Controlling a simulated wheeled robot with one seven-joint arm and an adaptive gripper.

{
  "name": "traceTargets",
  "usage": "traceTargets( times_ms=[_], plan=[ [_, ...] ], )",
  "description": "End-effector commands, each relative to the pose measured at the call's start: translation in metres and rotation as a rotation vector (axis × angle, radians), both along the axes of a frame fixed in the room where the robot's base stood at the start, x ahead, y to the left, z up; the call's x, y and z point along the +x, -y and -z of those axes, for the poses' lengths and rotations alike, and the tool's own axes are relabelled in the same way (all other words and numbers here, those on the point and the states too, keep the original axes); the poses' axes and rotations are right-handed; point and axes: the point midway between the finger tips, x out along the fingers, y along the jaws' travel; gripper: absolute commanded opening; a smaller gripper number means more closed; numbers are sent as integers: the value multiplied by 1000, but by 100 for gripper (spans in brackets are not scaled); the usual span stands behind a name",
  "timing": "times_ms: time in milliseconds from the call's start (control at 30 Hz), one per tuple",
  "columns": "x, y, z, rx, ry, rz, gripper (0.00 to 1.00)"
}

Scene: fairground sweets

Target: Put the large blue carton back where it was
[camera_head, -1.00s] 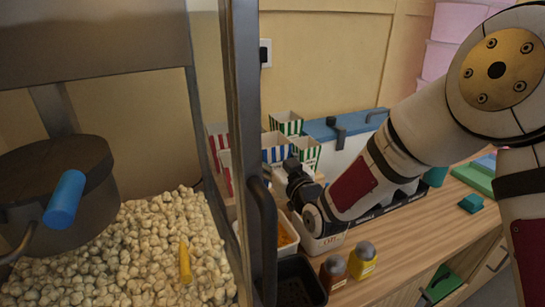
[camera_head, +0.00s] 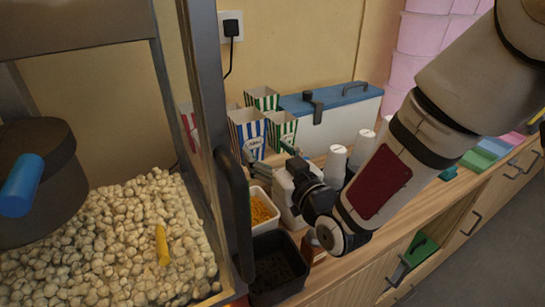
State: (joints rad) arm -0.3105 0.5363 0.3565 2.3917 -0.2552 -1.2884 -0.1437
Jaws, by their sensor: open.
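The large blue-and-white striped carton (camera_head: 246,132) stands upright on the counter at the back, beside the popcorn machine. A green striped carton (camera_head: 282,132) stands to its right, and another green striped carton (camera_head: 262,99) is behind. My gripper (camera_head: 291,158) is open, in front and to the right of the blue carton and apart from it. Its fingertips are small and partly hidden by its dark body, and nothing shows held in it.
The popcorn machine's metal post (camera_head: 205,110) and handle (camera_head: 236,210) are close on the left. A tray of orange food (camera_head: 262,208), a black bin (camera_head: 275,265), white cups (camera_head: 336,160) and a blue-lidded cooler (camera_head: 335,125) crowd the counter. A red striped carton (camera_head: 189,127) shows behind the machine's frame.

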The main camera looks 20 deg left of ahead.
Motion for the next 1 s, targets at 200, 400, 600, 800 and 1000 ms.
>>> traceTargets(
  times_ms=[200,400,600,800,1000],
  plan=[
    [-9,10,0,0,0,0,68],
    [-9,11,0,0,0,0,68],
    [1,26,-6,-65,-15,33,68],
    [21,80,-18,-239,-95,149,68],
    [23,152,-32,-387,-221,298,68]
  ],
)
